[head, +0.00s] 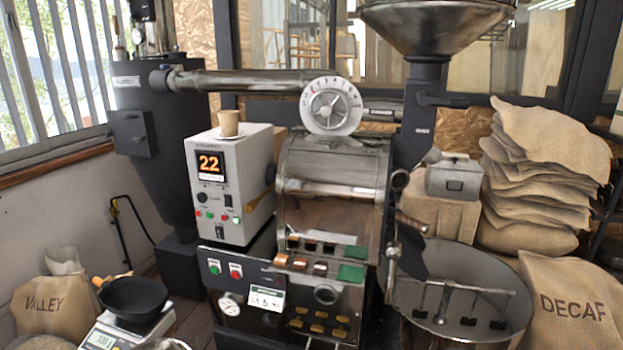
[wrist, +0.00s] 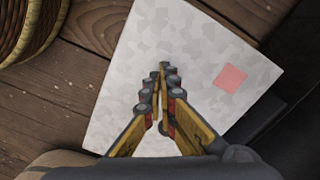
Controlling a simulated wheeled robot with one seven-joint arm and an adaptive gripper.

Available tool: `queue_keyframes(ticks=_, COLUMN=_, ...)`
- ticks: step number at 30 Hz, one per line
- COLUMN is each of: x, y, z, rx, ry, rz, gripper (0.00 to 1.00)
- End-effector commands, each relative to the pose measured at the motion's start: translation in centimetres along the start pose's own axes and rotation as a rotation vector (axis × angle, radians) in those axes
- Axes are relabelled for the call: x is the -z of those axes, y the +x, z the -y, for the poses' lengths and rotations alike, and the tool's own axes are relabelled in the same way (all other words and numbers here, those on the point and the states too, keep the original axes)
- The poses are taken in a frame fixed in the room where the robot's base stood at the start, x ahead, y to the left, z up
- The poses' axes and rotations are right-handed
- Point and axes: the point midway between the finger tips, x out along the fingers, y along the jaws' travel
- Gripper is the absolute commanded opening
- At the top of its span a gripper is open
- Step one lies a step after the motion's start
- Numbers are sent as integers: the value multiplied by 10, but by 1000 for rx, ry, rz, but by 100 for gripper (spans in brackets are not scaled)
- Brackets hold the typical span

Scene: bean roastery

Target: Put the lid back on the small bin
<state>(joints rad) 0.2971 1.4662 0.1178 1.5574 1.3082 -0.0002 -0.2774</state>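My gripper (wrist: 163,72) shows in the wrist view with its two yellow-and-black fingers drawn together at the tips, and nothing shows between them. Beyond the fingers is a pale grey, mottled square panel (wrist: 130,60) with a pink patch. I cannot tell whether this panel is a lid, a bin top or something else, nor whether the fingers touch it. No small bin or lid can be clearly identified in the head view. My gripper is not seen there.
A woven basket (wrist: 30,30) lies at the wrist view's upper left, beside wooden planks (wrist: 85,60). In the head view are the roaster (head: 325,200), a scale (head: 105,335) bearing a black pan (head: 133,297), a round cooling tray (head: 425,270) and a DECAF sack (head: 570,300).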

Motion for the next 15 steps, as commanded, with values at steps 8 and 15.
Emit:
queue_keyframes(ticks=8, x=0, y=-17, z=0, rx=0, ry=-2, rz=0, gripper=0)
queue_keyframes(ticks=15, x=0, y=-30, z=1, rx=1, ry=0, rz=0, gripper=0)
